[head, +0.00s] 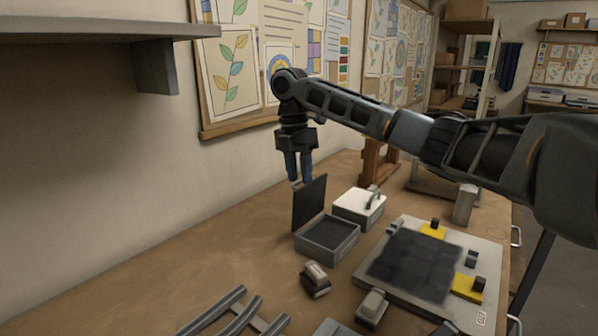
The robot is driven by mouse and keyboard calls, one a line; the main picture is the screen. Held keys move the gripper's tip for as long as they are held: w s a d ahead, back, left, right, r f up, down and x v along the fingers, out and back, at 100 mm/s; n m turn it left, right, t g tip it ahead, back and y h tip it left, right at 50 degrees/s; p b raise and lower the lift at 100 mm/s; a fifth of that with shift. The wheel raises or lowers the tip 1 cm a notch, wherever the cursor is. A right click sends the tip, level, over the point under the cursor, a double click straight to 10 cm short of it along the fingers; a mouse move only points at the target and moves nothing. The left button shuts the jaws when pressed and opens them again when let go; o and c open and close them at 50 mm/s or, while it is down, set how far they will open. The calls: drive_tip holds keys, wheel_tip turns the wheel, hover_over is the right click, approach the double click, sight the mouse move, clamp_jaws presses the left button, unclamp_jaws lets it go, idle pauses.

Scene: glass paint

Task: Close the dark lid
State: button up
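The dark lid (309,205) stands roughly upright at the left edge of a grey box (328,243), so the box is open. The box's inside looks dark, and I cannot make out any contents. My gripper (298,182) points down with its bluish fingers just behind the lid's upper left part. The lid hides part of the fingertips. I cannot tell whether they touch the lid or how far apart they are.
A white-lidded box (352,212) stands close behind the grey box. A board with dark tiles (412,268) and yellow corner pieces lies to the right. A small block (316,275) and grey rails (235,315) lie in front. The table (215,265) at left is clear.

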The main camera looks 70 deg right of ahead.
clamp_jaws()
idle(1.4)
